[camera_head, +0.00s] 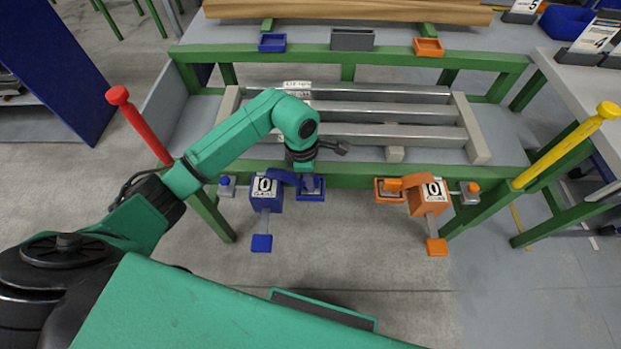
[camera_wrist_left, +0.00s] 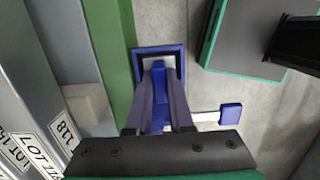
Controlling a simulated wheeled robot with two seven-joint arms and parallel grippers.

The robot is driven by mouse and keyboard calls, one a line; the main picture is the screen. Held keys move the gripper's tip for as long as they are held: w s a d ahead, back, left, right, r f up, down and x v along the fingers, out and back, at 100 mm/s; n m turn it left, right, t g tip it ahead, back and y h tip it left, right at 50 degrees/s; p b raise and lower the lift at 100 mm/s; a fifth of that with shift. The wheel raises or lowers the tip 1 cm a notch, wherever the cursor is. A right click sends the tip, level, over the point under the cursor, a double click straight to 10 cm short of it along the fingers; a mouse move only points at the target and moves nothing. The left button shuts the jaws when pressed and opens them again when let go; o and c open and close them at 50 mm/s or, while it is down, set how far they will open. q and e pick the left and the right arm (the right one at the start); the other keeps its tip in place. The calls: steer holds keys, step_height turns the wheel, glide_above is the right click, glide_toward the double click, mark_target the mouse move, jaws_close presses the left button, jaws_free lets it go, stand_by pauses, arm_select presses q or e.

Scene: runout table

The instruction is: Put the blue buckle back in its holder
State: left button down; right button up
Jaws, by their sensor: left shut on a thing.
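The blue holder (camera_head: 312,196) is a small square blue frame on the front of the green table rail. In the left wrist view the holder (camera_wrist_left: 136,52) lies straight ahead of my fingers, with a pale inside. My left gripper (camera_head: 306,172) points down at it and is shut on the blue buckle (camera_wrist_left: 158,108), which shows between the fingers. The buckle's far end overlaps the holder's opening; I cannot tell whether it is seated. A blue strap (camera_head: 284,176) runs to the blue box (camera_head: 266,196) on the left. My right gripper is not in view.
An orange box (camera_head: 428,198) and orange holder (camera_head: 390,196) mirror the blue set on the right. Grey bars (camera_head: 380,112) lie on the table behind. A red post (camera_head: 140,127) and a yellow post (camera_head: 567,144) flank the table. The floor in front is clear.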

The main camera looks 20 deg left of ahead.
arm_select(q)
steer(key=c, duration=0.8)
jaws_free()
steer(key=shift+r+p, duration=0.2)
steer(key=shift+p, duration=0.15)
step_height(320, 180, up, 12)
steer(key=a, duration=0.1)
steer(key=shift+s+a+f+b, duration=0.15)
steer(key=shift+s+a+b, duration=0.05)
steer(key=shift+b, duration=0.1)
